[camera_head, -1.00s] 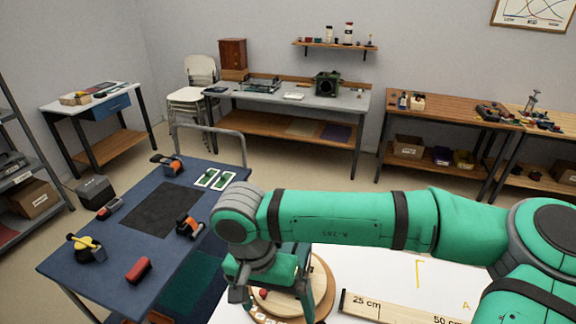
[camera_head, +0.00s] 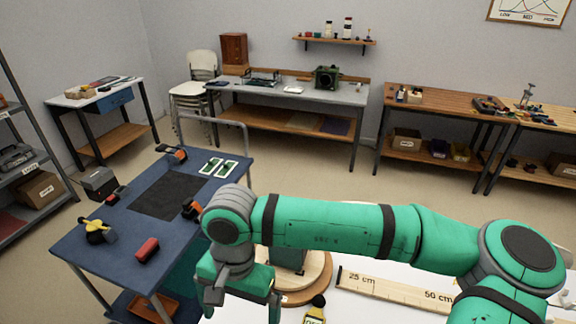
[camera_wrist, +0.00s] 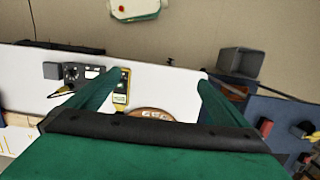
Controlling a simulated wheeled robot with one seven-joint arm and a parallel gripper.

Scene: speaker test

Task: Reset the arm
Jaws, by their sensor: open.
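My arm is green with grey joints and dark bands, and it reaches across the front of the head view from the right. My gripper points down at its left end, near the left edge of the white table (camera_head: 375,306). The fingertips are cut off or hidden in the head view. In the wrist view my gripper (camera_wrist: 160,80) shows two green fingers spread apart, with nothing between them but the view of the white table (camera_wrist: 170,88) beyond. A yellow meter (camera_wrist: 121,88) lies on the table, seen beside the left finger. I see no contact.
A wooden ruler board (camera_head: 400,290) and a round wooden board (camera_head: 318,270) lie on the white table. A blue cart (camera_head: 190,225) with tools and a red block (camera_head: 147,249) stands at the left. Benches (camera_head: 330,95) line the back wall, with open floor before them.

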